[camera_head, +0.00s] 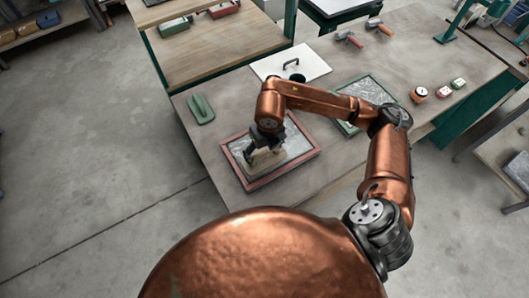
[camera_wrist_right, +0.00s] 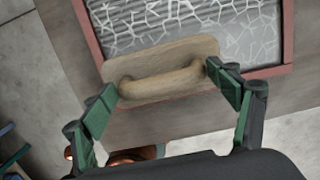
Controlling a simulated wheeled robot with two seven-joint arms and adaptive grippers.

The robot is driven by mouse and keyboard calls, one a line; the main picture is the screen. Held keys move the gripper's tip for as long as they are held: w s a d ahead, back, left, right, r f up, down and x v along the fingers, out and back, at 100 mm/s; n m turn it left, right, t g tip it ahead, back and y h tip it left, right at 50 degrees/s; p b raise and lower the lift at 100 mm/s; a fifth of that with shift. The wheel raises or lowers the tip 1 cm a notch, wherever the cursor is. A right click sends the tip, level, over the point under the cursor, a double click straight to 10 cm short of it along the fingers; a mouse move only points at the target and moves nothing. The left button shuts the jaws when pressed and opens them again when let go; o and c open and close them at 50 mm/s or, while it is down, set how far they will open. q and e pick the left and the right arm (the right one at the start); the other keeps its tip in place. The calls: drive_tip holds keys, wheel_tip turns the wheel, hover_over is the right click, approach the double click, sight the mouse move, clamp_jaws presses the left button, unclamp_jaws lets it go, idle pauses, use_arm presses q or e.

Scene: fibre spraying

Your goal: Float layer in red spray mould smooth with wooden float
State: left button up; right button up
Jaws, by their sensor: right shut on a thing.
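The red spray mould (camera_head: 308,153) lies near the front left edge of the table, and its red rim also shows in the right wrist view (camera_wrist_right: 88,35). Inside it is a grey layer (camera_head: 297,137) with a pale web of fibres, clearer in the right wrist view (camera_wrist_right: 150,20). My right gripper (camera_head: 262,143) is over the mould, shut on the handle of the wooden float (camera_head: 266,161). In the right wrist view the float (camera_wrist_right: 160,72) lies across the near side of the mould and covers part of its rim. My left gripper is not in view.
A white board with a black handle (camera_head: 312,66) lies behind. A green mould (camera_head: 375,88) is partly behind my arm. Red-headed tools (camera_head: 349,39) and small containers (camera_head: 419,94) stand farther right.

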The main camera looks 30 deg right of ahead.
drive_tip(key=shift+r+p, duration=0.45)
drive_tip(key=shift+r, duration=0.8)
